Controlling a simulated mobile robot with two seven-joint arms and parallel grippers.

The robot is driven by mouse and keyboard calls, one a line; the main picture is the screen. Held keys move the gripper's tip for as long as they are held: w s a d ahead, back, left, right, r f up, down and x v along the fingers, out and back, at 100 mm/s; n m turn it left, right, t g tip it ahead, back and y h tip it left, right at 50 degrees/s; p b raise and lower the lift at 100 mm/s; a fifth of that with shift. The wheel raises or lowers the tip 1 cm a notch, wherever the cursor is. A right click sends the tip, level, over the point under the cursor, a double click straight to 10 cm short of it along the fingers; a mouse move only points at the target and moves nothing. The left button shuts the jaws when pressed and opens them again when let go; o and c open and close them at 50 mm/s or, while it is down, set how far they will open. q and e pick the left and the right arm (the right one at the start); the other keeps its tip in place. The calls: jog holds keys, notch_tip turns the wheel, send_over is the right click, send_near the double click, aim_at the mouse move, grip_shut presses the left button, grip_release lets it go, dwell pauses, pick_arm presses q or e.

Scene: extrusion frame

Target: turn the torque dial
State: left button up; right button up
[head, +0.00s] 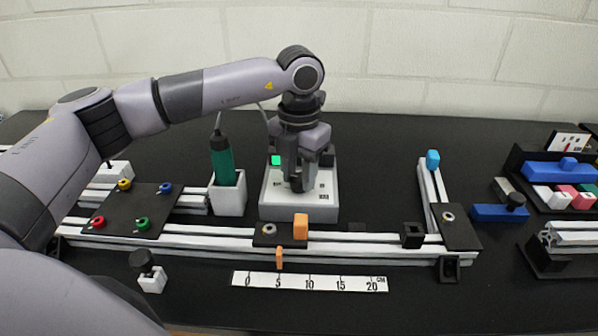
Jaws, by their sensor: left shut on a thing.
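A white box (271,211) with small dark marks on its top and a lit green square (276,160) at its back left stands behind the aluminium frame. My left gripper (297,184) points down over the middle of this box. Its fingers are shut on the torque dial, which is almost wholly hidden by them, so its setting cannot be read. My right gripper is not in view.
A green screwdriver (222,162) stands in a white holder (229,200) close left of the box. An orange block (300,227) sits on the rail (350,246) in front. A scale strip (310,282) lies nearer.

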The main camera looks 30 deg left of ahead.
aim_at(299, 178)
pick_arm(q)
jog(key=shift+r, duration=0.1)
jog(key=o, duration=1)
jog(key=shift+o, duration=0.2)
jog(key=shift+r+b, duration=0.45)
jog(key=shift+r, duration=3.1)
